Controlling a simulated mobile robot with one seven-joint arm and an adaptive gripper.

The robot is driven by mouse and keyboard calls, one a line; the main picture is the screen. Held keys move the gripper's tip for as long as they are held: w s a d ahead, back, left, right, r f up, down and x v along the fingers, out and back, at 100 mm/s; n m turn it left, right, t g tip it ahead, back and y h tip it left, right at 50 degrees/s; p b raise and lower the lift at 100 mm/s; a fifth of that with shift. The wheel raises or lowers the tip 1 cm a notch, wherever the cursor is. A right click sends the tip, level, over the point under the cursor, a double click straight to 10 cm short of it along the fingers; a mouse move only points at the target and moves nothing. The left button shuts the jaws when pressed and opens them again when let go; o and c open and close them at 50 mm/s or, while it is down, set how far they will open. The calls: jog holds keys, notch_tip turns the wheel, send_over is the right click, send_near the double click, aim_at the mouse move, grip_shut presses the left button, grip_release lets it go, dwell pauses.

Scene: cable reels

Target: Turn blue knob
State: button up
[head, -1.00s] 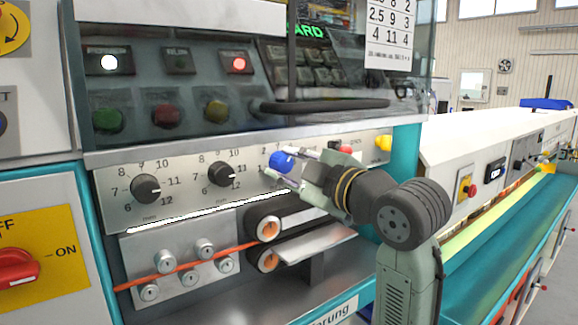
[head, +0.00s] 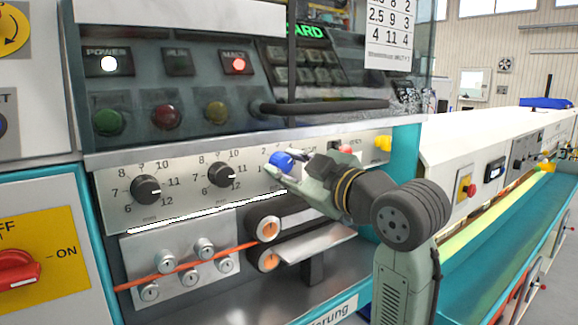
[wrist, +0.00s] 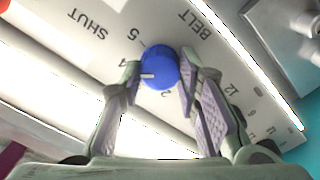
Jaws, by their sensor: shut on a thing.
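The blue knob (head: 281,161) is on the grey panel, right of two black dials. It also shows in the wrist view (wrist: 160,68), with a white pointer line on its face facing left. My gripper (head: 283,164) is at the knob, reaching in from the right. In the wrist view its two fingers (wrist: 158,78) lie on either side of the knob, shut on it. The number markings around the knob are partly hidden by the fingers.
Two black dials (head: 147,189) (head: 221,174) sit left of the knob. A clear cover with a dark handle bar (head: 325,106) hangs above. Rollers (head: 268,229) with an orange cable are below. A yellow knob (head: 383,143) is to the right.

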jog(key=o, duration=1.2)
jog(key=shift+c, duration=0.2)
jog(key=v, duration=1.2)
